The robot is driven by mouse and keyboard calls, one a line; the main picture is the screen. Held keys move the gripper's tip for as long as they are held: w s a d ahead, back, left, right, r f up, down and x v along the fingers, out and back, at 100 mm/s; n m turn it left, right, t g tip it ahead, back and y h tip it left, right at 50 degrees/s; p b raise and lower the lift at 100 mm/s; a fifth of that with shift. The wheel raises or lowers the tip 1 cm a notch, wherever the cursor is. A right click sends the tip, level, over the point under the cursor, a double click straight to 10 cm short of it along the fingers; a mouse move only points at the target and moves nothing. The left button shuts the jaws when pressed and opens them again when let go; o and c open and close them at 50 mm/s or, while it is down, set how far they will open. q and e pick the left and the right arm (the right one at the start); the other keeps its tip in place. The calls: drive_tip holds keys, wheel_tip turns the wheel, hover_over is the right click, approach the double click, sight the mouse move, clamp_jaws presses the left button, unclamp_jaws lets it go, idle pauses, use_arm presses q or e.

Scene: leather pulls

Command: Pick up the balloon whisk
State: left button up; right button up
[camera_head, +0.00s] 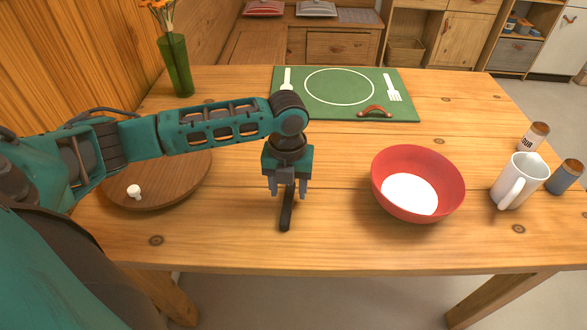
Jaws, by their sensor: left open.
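A dark, slim handle (286,214), which I take to be the balloon whisk's, lies on the wooden table near its front edge. Its far part is hidden behind my left gripper, and no wire loops can be made out. My left gripper (287,192) points down over the handle, with its fingers open, one on each side of it. Whether the fingers touch the handle cannot be told. My right gripper is not in view.
A red bowl (447,186) with white contents stands right of the gripper. Farther right are a white jug (520,181) and two shakers. A green placemat (345,108) lies behind, a round wooden board (170,182) left, and a green vase (176,68) back left.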

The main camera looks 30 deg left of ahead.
use_arm(q)
drive_tip(key=shift+f, duration=0.95)
clamp_jaws()
